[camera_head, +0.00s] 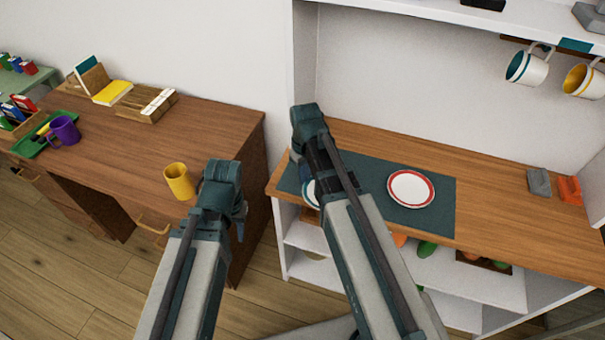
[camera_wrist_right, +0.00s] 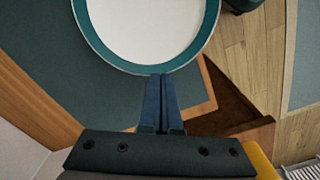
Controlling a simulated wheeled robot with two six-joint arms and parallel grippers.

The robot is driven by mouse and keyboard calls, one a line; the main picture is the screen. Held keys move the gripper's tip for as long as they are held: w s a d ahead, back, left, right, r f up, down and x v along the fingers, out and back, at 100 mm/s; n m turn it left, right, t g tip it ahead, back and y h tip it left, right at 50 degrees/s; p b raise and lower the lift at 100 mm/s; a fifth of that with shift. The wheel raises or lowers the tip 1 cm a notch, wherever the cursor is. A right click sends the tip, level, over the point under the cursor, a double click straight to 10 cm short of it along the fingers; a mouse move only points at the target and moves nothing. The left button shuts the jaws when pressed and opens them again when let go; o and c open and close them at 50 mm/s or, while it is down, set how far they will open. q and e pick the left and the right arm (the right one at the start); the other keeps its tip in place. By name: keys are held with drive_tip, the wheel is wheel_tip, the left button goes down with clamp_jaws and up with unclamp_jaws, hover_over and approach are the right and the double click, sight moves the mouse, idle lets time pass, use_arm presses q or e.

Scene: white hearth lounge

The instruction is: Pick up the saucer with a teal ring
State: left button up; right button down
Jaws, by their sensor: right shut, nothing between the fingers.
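The saucer with a teal ring (camera_wrist_right: 150,62) fills the top of the right wrist view, white inside its teal band. In the head view only a sliver of it (camera_head: 309,193) shows, mostly hidden behind my right arm. It lies at the left end of a dark teal mat (camera_head: 437,215) on the wooden counter. My right gripper (camera_wrist_right: 159,76) is shut and empty, its fingertips at the saucer's near rim; whether they touch it I cannot tell. In the head view my left arm rises at the left, but its gripper fingers do not show.
A red-ringed saucer (camera_head: 411,188) lies further right on the mat. Two mugs (camera_head: 527,65) (camera_head: 581,80) hang above the counter. Grey (camera_head: 539,182) and orange (camera_head: 569,190) items stand at its right. A yellow mug (camera_head: 179,181) stands on the brown desk (camera_head: 190,125) near my left arm.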

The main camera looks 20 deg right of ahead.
sight(312, 187)
drive_tip(key=s, duration=0.1)
drive_tip(key=s+d, duration=0.1)
drive_tip(key=s, duration=0.1)
drive_tip(key=shift+d+r, duration=0.1)
drive_tip(key=shift+d, duration=0.05)
drive_tip(key=shift+w, duration=0.3)
